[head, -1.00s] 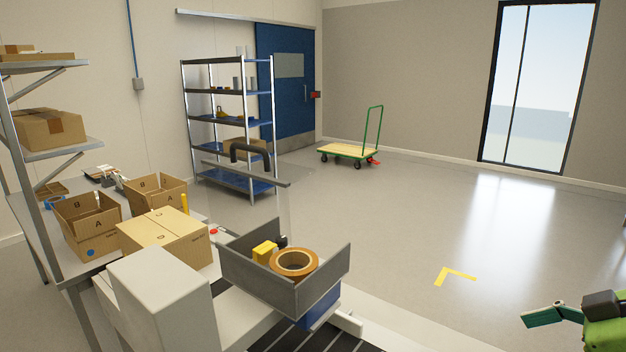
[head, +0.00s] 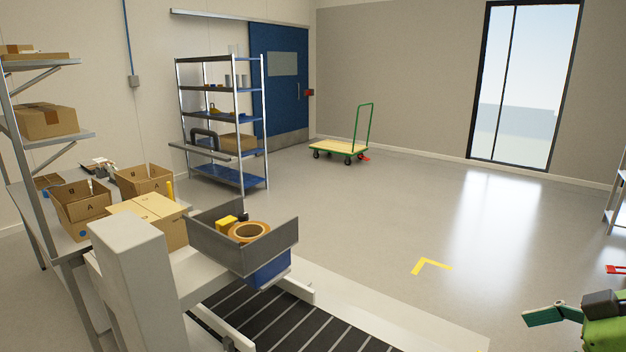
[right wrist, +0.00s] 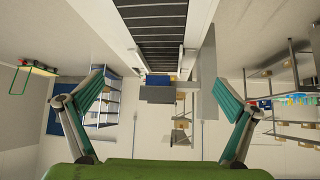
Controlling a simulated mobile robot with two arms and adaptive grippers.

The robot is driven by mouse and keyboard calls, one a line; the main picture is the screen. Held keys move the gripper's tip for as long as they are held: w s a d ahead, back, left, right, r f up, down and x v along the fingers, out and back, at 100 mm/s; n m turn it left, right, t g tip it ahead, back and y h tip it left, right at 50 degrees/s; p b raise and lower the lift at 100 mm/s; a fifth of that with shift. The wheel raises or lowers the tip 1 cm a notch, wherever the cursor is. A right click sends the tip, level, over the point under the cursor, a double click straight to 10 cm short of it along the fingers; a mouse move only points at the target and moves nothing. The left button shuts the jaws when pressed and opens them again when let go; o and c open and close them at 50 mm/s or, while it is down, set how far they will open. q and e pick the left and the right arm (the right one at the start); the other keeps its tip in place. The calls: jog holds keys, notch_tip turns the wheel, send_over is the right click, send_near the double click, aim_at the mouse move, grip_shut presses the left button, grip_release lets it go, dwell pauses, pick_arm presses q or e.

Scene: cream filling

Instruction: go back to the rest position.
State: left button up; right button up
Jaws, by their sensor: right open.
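My right gripper (right wrist: 159,103) is open and empty in the right wrist view, its two green-padded fingers spread wide with nothing between them. In the head view, part of my right gripper (head: 560,314) shows at the lower right corner, over bare floor and clear of everything. My left gripper is in neither current view.
A conveyor (head: 292,322) with a dark roller bed runs along the bottom. Beside it a grey tray (head: 262,258) holds tape (head: 249,232). Cartons (head: 150,212) stand on the left bench. A green cart (head: 340,148) is far back. The middle floor is free.

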jog(key=w+d+f+m+t+h, duration=0.15)
jog(key=w+d+f+m, duration=0.25)
jog(key=d+f, duration=0.45)
jog(key=w+d+f+m+h, duration=0.2)
jog(key=w+d+f+m, duration=0.3)
jog(key=f, duration=0.7)
jog(key=s+d+f+m+g+h, duration=0.15)
jog(key=s+f, duration=0.25)
jog(key=f, duration=0.8)
jog(key=s+d+f+m+h, duration=0.1)
jog(key=s+d+f, duration=0.25)
jog(key=f, duration=0.85)
jog(key=s+a+f+n+g+h, duration=0.15)
jog(key=s+a+f, duration=0.25)
jog(key=s+f, duration=0.5)
jog(key=s+a+f+g, duration=0.2)
jog(key=s+a+f, duration=0.1)
jog(key=s+f, duration=0.55)
jog(key=s+a+f+n+g, duration=0.1)
jog(key=s+a+f, duration=0.5)
jog(key=s+a, duration=0.3)
jog(key=s+a+f+n+g+y, duration=0.1)
jog(key=s+a+f+n, duration=0.1)
jog(key=s+a+f, duration=0.4)
jog(key=s+a, duration=0.4)
jog(key=shift+s+f+n+b, duration=0.3)
jog(key=shift+s, duration=0.1)
jog(key=shift+a, duration=0.1)
